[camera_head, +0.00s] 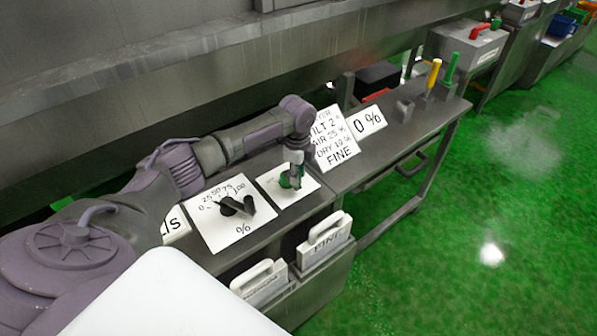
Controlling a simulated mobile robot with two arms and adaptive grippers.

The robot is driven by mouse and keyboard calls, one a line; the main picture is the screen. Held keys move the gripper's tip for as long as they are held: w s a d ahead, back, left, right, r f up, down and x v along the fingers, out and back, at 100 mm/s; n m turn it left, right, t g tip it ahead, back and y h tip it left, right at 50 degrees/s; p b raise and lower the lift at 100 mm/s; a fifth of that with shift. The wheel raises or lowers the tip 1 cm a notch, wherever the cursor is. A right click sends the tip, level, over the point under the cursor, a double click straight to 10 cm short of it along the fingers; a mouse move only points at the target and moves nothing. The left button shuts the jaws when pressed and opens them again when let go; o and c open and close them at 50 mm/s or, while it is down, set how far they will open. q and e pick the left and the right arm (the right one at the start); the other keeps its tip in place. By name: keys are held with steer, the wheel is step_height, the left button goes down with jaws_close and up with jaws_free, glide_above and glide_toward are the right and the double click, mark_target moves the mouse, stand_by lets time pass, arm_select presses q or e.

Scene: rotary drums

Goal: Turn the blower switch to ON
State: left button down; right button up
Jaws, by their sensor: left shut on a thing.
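The switch (285,182) is a small green part on a white plate (300,192) on the metal console, right of the dial. I take it as the blower switch; the lettering on its plate is too small and covered to read. My left gripper (292,176) reaches down over the plate from above and is shut on the switch. The gripper hides much of the switch, so its setting cannot be told. My right gripper is not in view.
A black dial knob (236,206) sits on a white percent-scale plate (222,229) just left. A recipe sign (336,152) and a "0 %" sign (368,121) stand to the right. Yellow (434,75) and green (451,68) handles rise farther right. White-handled bins (323,244) are below.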

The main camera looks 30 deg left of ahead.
arm_select(q)
steer(key=shift+s+a+m+p, duration=0.2)
steer(key=shift+s+m+p, duration=0.25)
steer(key=shift+m, duration=0.55)
steer(key=shift+s+a+f+m+p, duration=0.15)
steer(key=shift+s+a+m, duration=0.25)
steer(key=shift+m, duration=0.55)
steer(key=shift+s+a+r+m+p, duration=0.1)
steer(key=shift+s+a+m, duration=0.25)
steer(key=shift+m, duration=0.55)
steer(key=shift+s+a+f+m+p, duration=0.15)
steer(key=shift+s+a+m, duration=0.2)
steer(key=shift+m, duration=0.6)
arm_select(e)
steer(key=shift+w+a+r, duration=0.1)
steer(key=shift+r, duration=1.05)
arm_select(q)
steer(key=shift+r, duration=0.1)
steer(key=c, duration=0.9)
jaws_free()
step_height(320, 180, up, 12)
steer(key=shift+w+a, duration=0.1)
